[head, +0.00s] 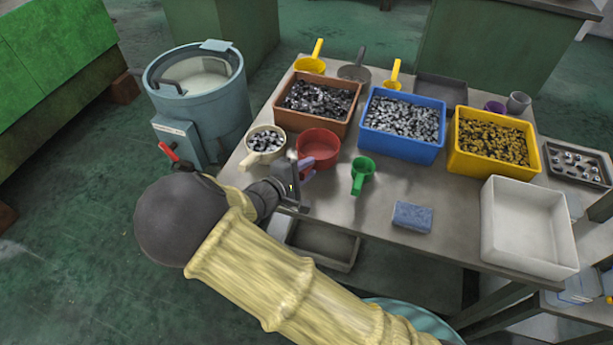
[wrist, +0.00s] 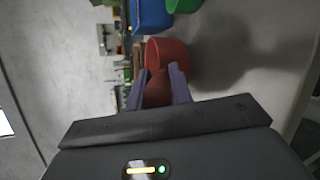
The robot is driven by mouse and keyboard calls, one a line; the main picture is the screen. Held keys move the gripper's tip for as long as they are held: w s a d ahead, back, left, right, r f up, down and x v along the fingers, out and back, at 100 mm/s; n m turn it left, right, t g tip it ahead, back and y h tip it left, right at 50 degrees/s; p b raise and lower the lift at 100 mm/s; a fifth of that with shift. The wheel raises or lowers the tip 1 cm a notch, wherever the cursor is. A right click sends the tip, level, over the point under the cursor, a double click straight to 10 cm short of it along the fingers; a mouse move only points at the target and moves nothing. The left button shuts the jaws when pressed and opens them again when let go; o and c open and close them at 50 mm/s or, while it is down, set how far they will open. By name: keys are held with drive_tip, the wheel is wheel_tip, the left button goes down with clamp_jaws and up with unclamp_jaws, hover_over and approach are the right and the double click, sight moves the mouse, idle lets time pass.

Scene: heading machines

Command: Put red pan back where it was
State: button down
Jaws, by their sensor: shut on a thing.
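The red pan (head: 318,147) is a round, open pan near the front left of the table, between the cream pan and the green scoop. It looks empty in the head view. My gripper (head: 304,167) reaches it from the front. In the wrist view the red pan (wrist: 168,56) shows ahead, and my gripper's two purple fingers (wrist: 165,88) are shut on its red handle. I cannot tell whether the pan touches the table.
A cream pan of metal parts (head: 265,142) is left of the red pan, a green scoop (head: 361,175) right. Brown (head: 345,129), blue (head: 365,139) and yellow (head: 470,165) bins of parts stand behind. A blue sponge (head: 412,217) and white tray (head: 490,240) lie right. A teal drum (head: 205,108) stands left.

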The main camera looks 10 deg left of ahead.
drive_tip(key=shift+f, duration=1.6)
drive_tip(key=shift+f, duration=0.15)
drive_tip(key=c, duration=1.3)
unclamp_jaws()
drive_tip(key=shift+o, duration=0.2)
drive_tip(key=shift+s+r, duration=0.1)
drive_tip(key=shift+r, duration=0.1)
drive_tip(key=v, duration=1.2)
drive_tip(key=shift+f, duration=0.1)
